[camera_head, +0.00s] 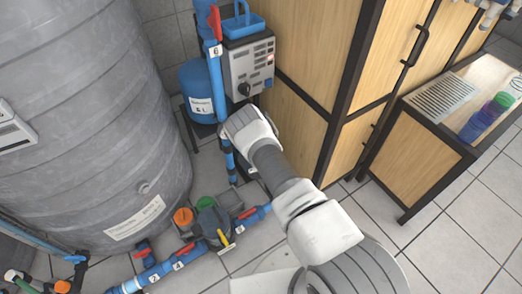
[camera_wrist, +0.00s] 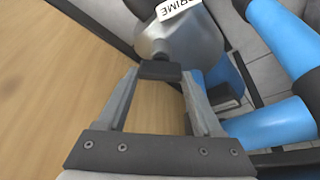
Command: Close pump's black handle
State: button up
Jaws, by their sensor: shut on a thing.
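In the wrist view, my gripper (camera_wrist: 160,77) has its two fingers on either side of a small black handle (camera_wrist: 160,69) and is shut on it. The handle sits on the front of a rounded grey metal pump body (camera_wrist: 186,38) with a white label (camera_wrist: 178,9) reading "PRIME". In the head view, the end of my arm (camera_head: 247,125) is beside the blue pipe, below a grey control box (camera_head: 249,66). The fingertips and the held handle are hidden there.
Blue pipes (camera_wrist: 262,124) run close at the right in the wrist view, and a wooden panel (camera_wrist: 55,80) fills the left. In the head view, a large grey tank (camera_head: 90,110) stands left, wooden cabinets (camera_head: 320,50) right. Floor pipes with red-handled valves (camera_head: 187,249) lie below.

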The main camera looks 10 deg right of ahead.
jog(key=shift+a+m+g+h, duration=0.1)
jog(key=shift+m+g+h, duration=0.35)
jog(key=shift+m, duration=1.15)
jog(key=o, duration=1.4)
jog(key=shift+c, duration=0.2)
jog(key=shift+r, duration=0.1)
jog(key=p+v, duration=0.3)
jog(key=v, duration=0.4)
jog(key=shift+a+p, duration=0.2)
jog(key=shift+p, duration=0.15)
jog(key=shift+r, duration=0.1)
jog(key=shift+c, duration=0.3)
